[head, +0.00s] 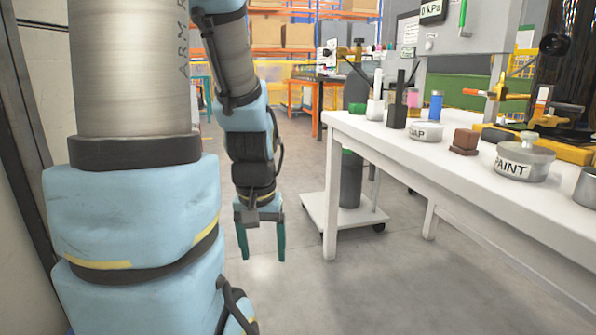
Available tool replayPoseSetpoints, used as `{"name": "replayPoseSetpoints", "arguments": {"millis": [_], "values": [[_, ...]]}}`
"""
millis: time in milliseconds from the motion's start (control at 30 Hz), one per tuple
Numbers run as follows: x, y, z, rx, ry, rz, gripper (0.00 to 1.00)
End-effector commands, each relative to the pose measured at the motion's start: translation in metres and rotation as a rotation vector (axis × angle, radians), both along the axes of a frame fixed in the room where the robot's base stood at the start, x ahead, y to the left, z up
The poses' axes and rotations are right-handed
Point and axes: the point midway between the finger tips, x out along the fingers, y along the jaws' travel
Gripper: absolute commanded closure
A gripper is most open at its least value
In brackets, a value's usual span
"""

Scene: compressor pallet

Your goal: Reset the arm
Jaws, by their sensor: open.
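My gripper (261,243) hangs from my arm, fingers pointing down, over the bare grey floor left of the white table (462,205). Its two green fingers are spread apart with nothing between them. My arm hangs down beside my large blue and grey column, which fills the left of the view. The gripper is apart from the table and touches nothing that I can see. Part of the arm's upper links is cut off by the top edge.
The table holds a paint tin (523,162), a soap tin (426,132), a brown block (465,140) and a blue can (436,106). A wheeled cart (313,214) with a cylinder (351,180) stands behind the gripper. Orange shelving (266,32) is at the back. Floor in front is clear.

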Motion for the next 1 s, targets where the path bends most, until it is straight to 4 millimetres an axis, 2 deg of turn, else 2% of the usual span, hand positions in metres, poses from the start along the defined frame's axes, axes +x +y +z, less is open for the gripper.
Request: {"name": "replayPoseSetpoints", "arguments": {"millis": [33,233,367,1000], "values": [[0.004,-0.001,0.023,0.003,-0.012,-0.017,0.24],[0.006,-0.002,0.062,0.005,-0.016,-0.023,0.24],[0.006,-0.002,0.097,0.005,-0.017,-0.026,0.24],[0.006,-0.002,0.295,0.005,-0.019,-0.029,0.24]]}}
